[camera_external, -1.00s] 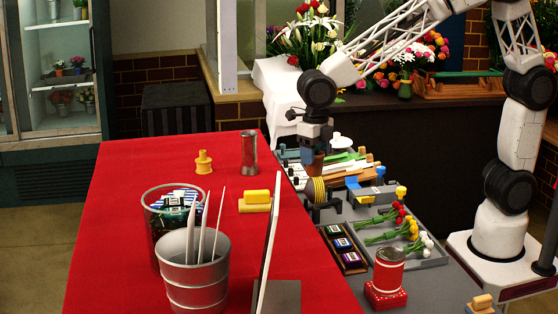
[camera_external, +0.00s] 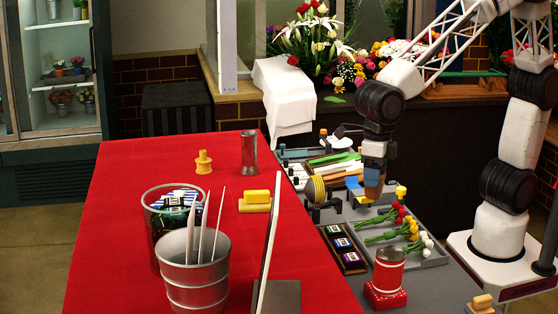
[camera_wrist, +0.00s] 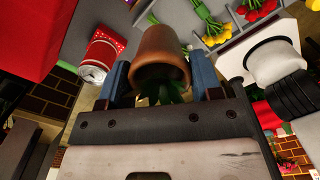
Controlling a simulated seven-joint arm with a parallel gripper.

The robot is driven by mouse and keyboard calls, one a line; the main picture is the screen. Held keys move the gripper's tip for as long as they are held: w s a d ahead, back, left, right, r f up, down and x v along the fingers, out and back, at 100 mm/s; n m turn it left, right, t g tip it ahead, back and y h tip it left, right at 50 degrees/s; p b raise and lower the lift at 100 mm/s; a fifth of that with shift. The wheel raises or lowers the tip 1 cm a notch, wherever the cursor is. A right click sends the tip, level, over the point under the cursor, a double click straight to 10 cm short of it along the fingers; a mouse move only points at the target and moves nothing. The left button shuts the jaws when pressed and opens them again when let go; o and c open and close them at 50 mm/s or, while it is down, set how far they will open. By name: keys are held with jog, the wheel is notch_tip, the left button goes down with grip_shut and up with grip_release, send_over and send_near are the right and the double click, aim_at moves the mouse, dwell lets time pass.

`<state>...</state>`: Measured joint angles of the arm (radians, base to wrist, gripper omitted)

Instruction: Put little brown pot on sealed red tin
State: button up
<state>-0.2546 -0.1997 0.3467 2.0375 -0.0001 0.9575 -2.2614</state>
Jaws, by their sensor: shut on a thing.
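My gripper (camera_external: 374,172) is shut on the little brown pot (camera_external: 374,190), holding it in the air above the grey table, behind the flower tray. In the wrist view the brown pot (camera_wrist: 160,55) sits between the blue fingers, with something green at its near end. The sealed red tin (camera_external: 388,270) stands on a red speckled block (camera_external: 386,295) at the front of the grey table, below and in front of the pot, well apart from it. The red tin also shows in the wrist view (camera_wrist: 101,55), left of the pot.
A grey tray (camera_external: 430,258) with red, yellow and white flowers lies between pot and tin. A dark tray (camera_external: 345,262) of small packets is left of the tin.

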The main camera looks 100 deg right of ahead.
jog(key=s+a+n, duration=0.2)
jog(key=s+a, duration=0.9)
jog(key=shift+s+r+n, duration=0.15)
jog(key=shift+s+n, duration=0.15)
send_near(391, 252)
jog(key=shift+a, duration=0.15)
dwell(0.9)
jog(key=shift+f, duration=1.7)
jog(key=shift+f, duration=0.1)
